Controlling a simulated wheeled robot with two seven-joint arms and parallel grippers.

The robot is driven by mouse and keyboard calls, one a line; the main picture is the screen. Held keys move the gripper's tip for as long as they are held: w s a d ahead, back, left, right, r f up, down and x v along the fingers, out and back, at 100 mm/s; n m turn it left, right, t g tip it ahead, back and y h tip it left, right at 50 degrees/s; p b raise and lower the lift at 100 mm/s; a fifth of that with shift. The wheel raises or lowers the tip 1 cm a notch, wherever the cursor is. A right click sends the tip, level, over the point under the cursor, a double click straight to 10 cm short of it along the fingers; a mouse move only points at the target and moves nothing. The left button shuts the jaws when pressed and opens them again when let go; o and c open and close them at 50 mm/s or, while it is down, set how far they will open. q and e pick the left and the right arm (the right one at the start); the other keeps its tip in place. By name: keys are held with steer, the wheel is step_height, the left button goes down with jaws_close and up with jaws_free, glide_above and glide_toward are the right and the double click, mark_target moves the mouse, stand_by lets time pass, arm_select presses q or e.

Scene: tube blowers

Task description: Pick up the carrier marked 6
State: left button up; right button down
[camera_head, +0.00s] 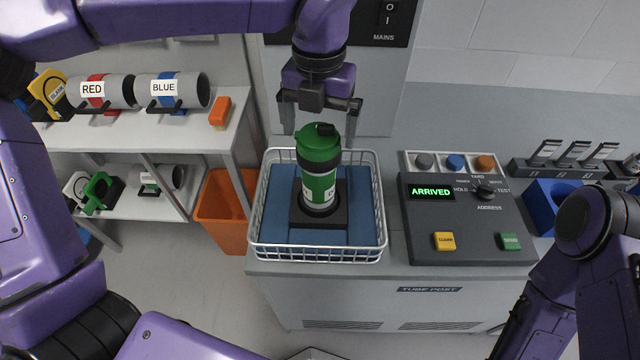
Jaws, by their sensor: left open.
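A carrier with a green lid and a green-and-white body (320,175) stands upright in a dark square holder (301,217). The holder sits on a blue pad inside a white wire basket (262,250). The carrier's label is turned to its right side and too small to read, so I cannot confirm a 6. My left gripper (319,134) points down with its fingers open. They appear either side of the carrier's lid, though whether they are behind or around it is unclear. My right arm is at the lower right; its gripper is out of view.
A grey console (466,236) reading ARRIVED stands right of the basket. Shelves (196,140) at left hold RED and BLUE labelled carriers (172,88) and other carriers. An orange bin (222,228) stands between shelves and counter. A blue holder (543,198) is at right.

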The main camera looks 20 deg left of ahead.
arm_select(q)
steer(key=shift+f, duration=0.7)
steer(key=shift+s+a+f, duration=0.1)
steer(key=shift+s+f, duration=0.05)
steer(key=shift+f, duration=0.2)
steer(key=c, duration=1.5)
